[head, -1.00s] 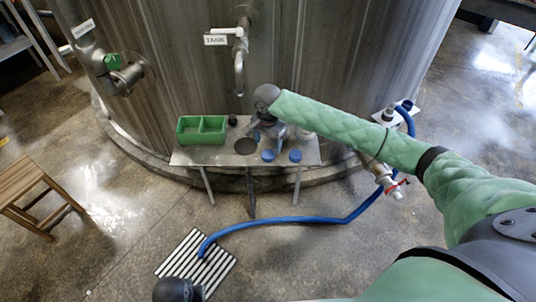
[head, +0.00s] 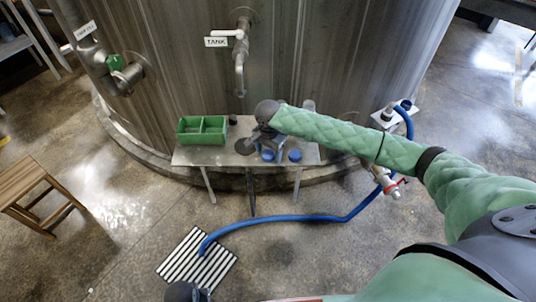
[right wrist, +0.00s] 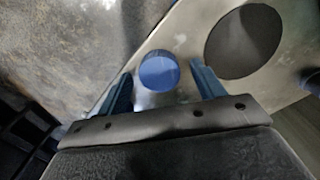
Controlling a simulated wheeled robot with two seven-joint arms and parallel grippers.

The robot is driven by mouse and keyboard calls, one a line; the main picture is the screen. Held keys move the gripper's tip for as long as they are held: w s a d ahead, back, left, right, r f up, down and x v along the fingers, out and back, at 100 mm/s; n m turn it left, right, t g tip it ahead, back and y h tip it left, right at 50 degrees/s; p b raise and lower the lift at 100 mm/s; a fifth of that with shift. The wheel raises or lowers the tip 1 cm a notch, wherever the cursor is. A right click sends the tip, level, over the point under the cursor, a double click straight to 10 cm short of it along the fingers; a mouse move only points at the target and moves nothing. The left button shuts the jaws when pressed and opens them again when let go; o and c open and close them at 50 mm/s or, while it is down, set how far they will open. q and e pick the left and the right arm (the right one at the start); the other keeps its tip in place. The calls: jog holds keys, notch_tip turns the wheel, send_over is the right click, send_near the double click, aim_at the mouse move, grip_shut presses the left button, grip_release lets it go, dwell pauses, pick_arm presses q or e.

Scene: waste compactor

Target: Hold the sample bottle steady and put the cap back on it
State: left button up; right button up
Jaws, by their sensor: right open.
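My right gripper (head: 268,154) is over the small steel shelf, pointing down. In the right wrist view its two blue fingers (right wrist: 163,88) are open on either side of a round blue cap (right wrist: 159,72), with a gap visible. The cap also shows between the fingers in the head view (head: 268,156). A second blue cap (head: 295,155) lies on the shelf just to the right. A clear bottle-like container (head: 309,105) stands at the back of the shelf, its lower part hidden by my right arm. My left gripper's fingers are not seen.
A green two-part tray (head: 202,130) and a small dark object (head: 233,120) are on the shelf (head: 210,156). A dark round area (head: 244,146) is beside my gripper. The tank tap (head: 240,65) hangs above. A blue hose (head: 290,218) runs across the floor.

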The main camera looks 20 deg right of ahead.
aim_at(268, 153)
jog(key=c, duration=1)
jog(key=shift+c, duration=0.2)
